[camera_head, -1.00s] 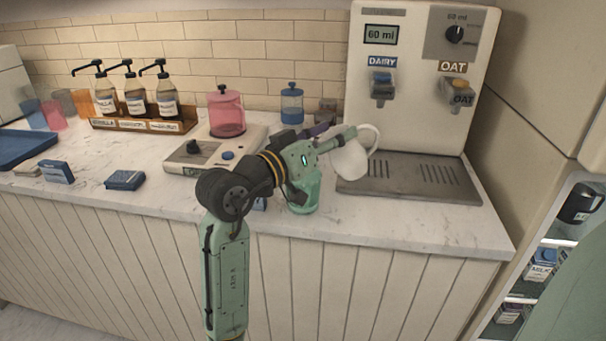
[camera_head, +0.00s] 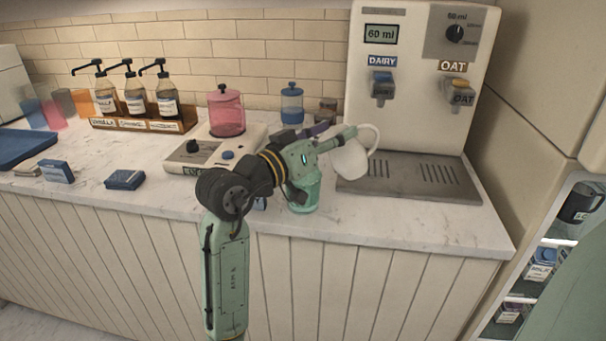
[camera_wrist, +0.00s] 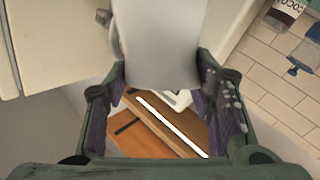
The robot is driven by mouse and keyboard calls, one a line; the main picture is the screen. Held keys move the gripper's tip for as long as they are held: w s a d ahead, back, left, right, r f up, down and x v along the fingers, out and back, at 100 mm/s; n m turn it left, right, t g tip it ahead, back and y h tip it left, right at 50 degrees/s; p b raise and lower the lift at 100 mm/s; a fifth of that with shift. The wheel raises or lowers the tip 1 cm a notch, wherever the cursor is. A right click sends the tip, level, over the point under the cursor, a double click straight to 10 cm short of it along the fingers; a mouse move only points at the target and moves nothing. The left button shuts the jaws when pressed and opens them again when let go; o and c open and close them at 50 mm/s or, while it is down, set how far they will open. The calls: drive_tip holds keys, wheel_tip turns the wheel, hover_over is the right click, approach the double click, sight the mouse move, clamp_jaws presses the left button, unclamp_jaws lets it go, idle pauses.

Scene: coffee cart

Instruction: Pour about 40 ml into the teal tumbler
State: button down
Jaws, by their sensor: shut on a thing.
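The teal tumbler (camera_head: 304,194) stands on the counter, partly hidden behind and below my arm. My gripper (camera_head: 340,140) is shut on a white pitcher (camera_head: 351,160) and holds it above and to the right of the tumbler. The pitcher is tilted, with its handle toward the upper right. In the wrist view the pitcher (camera_wrist: 158,45) is a pale shape between my gripper's fingers (camera_wrist: 165,105). I cannot see inside the pitcher, and no stream of liquid can be made out.
The dispenser (camera_head: 415,110), reading 60 ml, stands at the right with its drip tray (camera_head: 408,185) beside the pitcher. A scale-like device (camera_head: 185,160) bears a pink lidded jar (camera_head: 226,112). A blue lidded jar (camera_head: 291,105) stands behind my arm.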

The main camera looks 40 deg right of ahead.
sight(341, 164)
drive_tip(key=shift+r, duration=0.1)
idle(0.3)
drive_tip(key=shift+s+d+r+m+y+p, duration=0.5)
drive_tip(key=shift+m+y+p, duration=0.2)
drive_tip(key=shift+p, duration=0.55)
drive_tip(key=f+y, duration=0.1)
drive_tip(key=f, duration=0.1)
drive_tip(key=s+d+f+m+y+b, duration=0.1)
drive_tip(key=f, duration=0.1)
drive_tip(key=f+m+y, duration=0.1)
drive_tip(key=f, duration=0.2)
drive_tip(key=shift+s+d+b, duration=0.15)
drive_tip(key=shift+s+b, duration=0.2)
idle(1.0)
